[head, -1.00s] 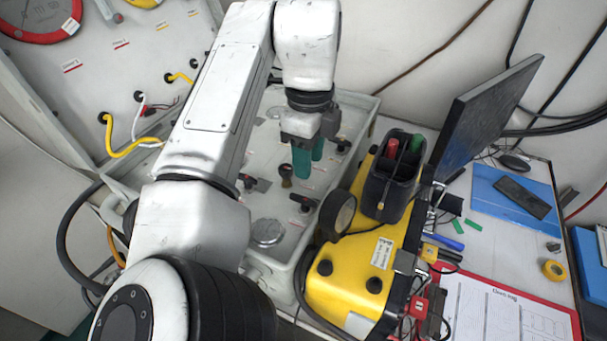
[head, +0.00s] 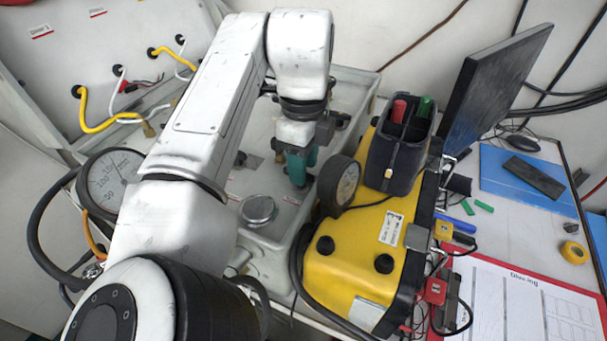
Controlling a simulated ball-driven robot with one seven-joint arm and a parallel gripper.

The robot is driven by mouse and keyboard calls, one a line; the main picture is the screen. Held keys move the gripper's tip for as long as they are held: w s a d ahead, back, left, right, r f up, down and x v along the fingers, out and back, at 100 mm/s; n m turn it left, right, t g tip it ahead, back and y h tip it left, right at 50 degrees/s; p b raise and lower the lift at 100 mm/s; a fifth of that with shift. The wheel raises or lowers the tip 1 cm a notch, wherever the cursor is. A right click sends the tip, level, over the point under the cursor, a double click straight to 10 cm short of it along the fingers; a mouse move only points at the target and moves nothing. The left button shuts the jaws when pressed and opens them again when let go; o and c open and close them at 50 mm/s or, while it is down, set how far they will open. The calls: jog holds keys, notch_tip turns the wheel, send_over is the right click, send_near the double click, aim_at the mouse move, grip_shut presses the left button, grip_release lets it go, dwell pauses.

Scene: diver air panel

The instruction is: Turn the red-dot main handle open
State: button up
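The grey valve panel (head: 284,213) lies below my arm, with several small black handles on it. One black handle (head: 240,158) shows left of my gripper, beside my forearm. My gripper (head: 300,169) has teal fingers that point down at the panel, up and to the right of a round metal cap (head: 258,209). The fingers cover the spot where a black T-shaped handle stood in view before, so that handle is hidden. I cannot make out a red dot on any handle. Whether the fingers are apart or closed on the handle is not clear.
A yellow case (head: 345,262) with a black gauge (head: 338,185) and a black marker holder (head: 398,147) stands close right of the gripper. A round dial (head: 112,182) and yellow hose (head: 96,124) are at left. A monitor (head: 492,95) and red clipboard (head: 505,262) are farther right.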

jog(key=shift+f, duration=0.45)
jog(key=shift+c, duration=0.4)
grip_shut()
